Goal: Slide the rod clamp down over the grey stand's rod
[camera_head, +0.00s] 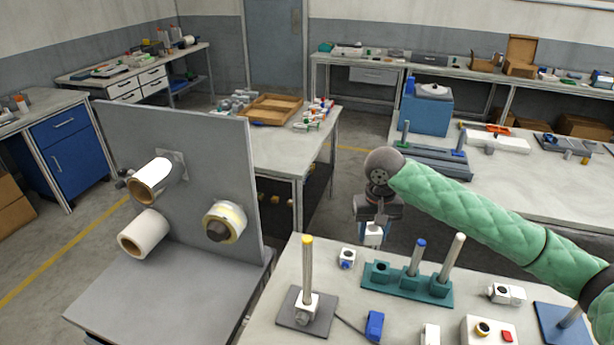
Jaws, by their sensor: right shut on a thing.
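My right gripper (374,222) points down from the end of my green-sleeved arm. It is shut on a small white rod clamp (374,236), held past the table's back edge. The grey stand (294,317) is a flat dark grey plate at the table's front left with an upright metal rod (307,268) tipped in yellow. A white block (307,305) sits around the foot of that rod. The held clamp is apart from the rod, to its right and farther back. The clamp's hole cannot be made out. My left gripper is not in view.
A teal base (392,281) with two upright rods stands right of the grey stand. Loose on the table are a white-and-blue clamp (347,258), a blue block (374,325), a white clamp (507,294) and a button box (488,331). A grey panel (205,200) with rolls stands left.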

